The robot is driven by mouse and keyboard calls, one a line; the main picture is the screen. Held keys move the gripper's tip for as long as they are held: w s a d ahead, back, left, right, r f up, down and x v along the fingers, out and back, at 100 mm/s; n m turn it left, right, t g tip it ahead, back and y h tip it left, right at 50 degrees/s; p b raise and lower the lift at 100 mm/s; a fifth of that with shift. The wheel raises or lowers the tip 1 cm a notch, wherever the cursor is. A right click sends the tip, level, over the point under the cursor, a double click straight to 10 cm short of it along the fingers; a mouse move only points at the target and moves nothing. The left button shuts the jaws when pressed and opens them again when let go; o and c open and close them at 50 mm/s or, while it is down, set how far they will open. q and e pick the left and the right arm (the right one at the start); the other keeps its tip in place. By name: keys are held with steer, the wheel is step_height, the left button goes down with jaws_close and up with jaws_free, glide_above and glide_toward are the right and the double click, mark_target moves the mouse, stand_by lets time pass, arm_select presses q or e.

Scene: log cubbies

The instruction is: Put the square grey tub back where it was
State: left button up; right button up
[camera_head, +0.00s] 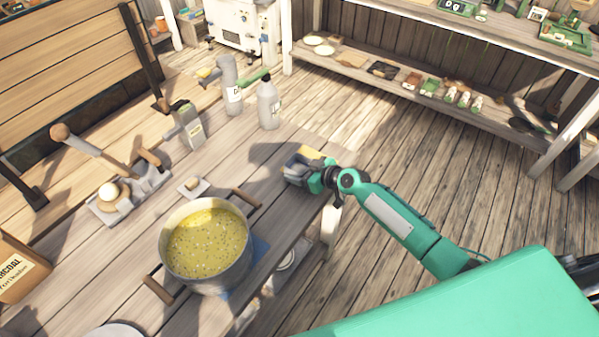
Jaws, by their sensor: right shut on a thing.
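My right gripper (299,172) is over the right edge of the wooden table, its arm coming in from the right. It is shut on a small grey, boxy thing (297,163), which looks like the square grey tub. The fingers and the tub are close in colour, so the tub's outline is partly hidden. I cannot tell whether it touches the table top. A yellow patch shows just behind it. My left gripper is not in view.
A pot of yellow soup (207,243) stands at the table's front. Grey bottles (268,106) and a grater-like tool (187,127) stand further back. A small dish (193,187) lies left of the gripper. Bare table lies between. A low shelf (350,62) holds small goods.

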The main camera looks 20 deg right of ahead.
steer(key=shift+f, duration=0.55)
steer(key=o, duration=1.1)
steer(key=shift+r, duration=0.1)
